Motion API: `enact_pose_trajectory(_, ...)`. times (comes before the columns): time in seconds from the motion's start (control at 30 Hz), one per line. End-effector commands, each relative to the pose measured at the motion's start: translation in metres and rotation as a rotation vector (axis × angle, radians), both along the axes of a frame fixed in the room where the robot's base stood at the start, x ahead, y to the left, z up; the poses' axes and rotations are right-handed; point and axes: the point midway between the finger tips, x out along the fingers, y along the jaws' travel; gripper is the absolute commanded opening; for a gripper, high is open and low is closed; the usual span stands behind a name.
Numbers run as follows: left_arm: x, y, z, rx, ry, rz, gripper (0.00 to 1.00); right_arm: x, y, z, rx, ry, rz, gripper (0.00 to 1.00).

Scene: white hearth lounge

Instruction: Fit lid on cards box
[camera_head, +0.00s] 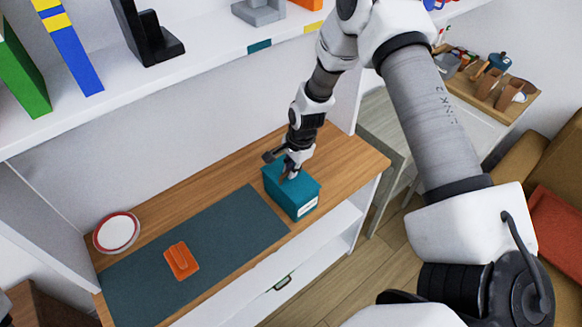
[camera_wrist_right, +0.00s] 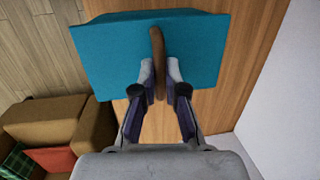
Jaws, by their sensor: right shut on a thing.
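The teal cards box (camera_head: 300,206) stands on the wooden top of the low cabinet, at the right end of the dark mat, with a white label on its front. A teal lid (camera_head: 305,184) lies at the top of the box; I cannot tell whether it is fully seated or slightly above. In the right wrist view the lid (camera_wrist_right: 110,50) fills the top, with a brown handle (camera_wrist_right: 158,62) across its middle. My right gripper (camera_head: 289,168) is shut on that handle, from above; its fingers also show in the wrist view (camera_wrist_right: 160,78). My left gripper is not in view.
The dark teal mat (camera_head: 215,245) carries an orange flat piece with a raised bar (camera_head: 181,261). A white, red-rimmed bowl (camera_head: 116,233) stands at the left. A white shelf (camera_head: 200,62) with books overhangs the back. A wooden tray (camera_head: 525,103) with cups stands at the right.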

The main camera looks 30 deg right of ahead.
Motion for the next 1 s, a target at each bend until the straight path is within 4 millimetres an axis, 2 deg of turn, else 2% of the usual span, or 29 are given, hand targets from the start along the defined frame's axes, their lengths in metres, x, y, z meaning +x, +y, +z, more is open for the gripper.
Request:
enact_pose_trajectory(0.23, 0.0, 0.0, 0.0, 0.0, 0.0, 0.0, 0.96, 0.0, 0.0, 0.0, 0.0, 0.0, 0.0, 0.0)
enact_pose_trajectory(0.3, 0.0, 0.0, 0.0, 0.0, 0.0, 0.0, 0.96, 0.0, 0.0, 0.0, 0.0, 0.0, 0.0, 0.28)
enact_pose_trajectory(0.33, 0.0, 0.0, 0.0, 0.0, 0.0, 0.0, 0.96, 0.0, 0.0, 0.0, 0.0, 0.0, 0.0, 0.39)
enact_pose_trajectory(0.63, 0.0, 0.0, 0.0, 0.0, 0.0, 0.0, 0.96, 0.0, 0.0, 0.001, 0.0, 0.0, 0.0, 0.4)
enact_pose_trajectory(0.73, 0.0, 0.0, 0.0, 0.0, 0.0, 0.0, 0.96, 0.0, -0.001, 0.007, 0.001, -0.002, -0.001, 0.4)
enact_pose_trajectory(0.87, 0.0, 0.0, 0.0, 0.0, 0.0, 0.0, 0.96, -0.003, -0.003, 0.03, 0.001, -0.004, 0.0, 0.4)
enact_pose_trajectory(1.0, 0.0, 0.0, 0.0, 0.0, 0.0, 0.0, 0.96, -0.008, -0.007, 0.067, 0.002, -0.006, 0.001, 0.4)
